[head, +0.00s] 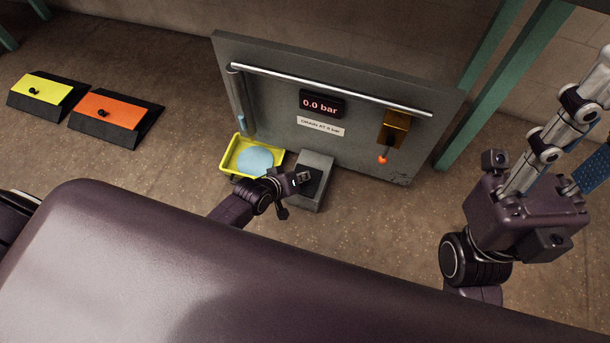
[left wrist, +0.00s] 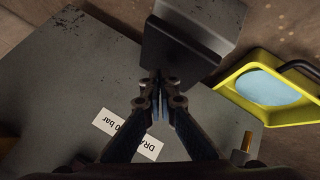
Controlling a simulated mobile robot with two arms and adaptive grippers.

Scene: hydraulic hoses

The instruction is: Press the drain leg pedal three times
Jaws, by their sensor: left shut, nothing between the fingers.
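The drain leg pedal is a dark plate (head: 312,181) on a grey block, low in front of the panel. It also shows in the left wrist view (left wrist: 178,48), just beyond my fingertips. My left gripper (head: 303,178) is at the pedal in the head view. In the left wrist view its fingers (left wrist: 160,82) are shut and empty, their tips over the pedal's near edge. I cannot tell whether they touch it. The drain leg is a vertical pipe (head: 238,98) at the panel's left. My right gripper (head: 592,125) is at the right, its fingertips cut off by the picture's edge.
A yellow tray (head: 228,163) with blue liquid stands left of the pedal. The grey panel (head: 270,105) carries a display (head: 322,104) reading 0.0 bar and an orange-tipped lever (head: 383,158). Yellow (head: 45,87) and orange (head: 110,110) wedge-shaped units lie at the left. Green posts (head: 510,90) stand at the right.

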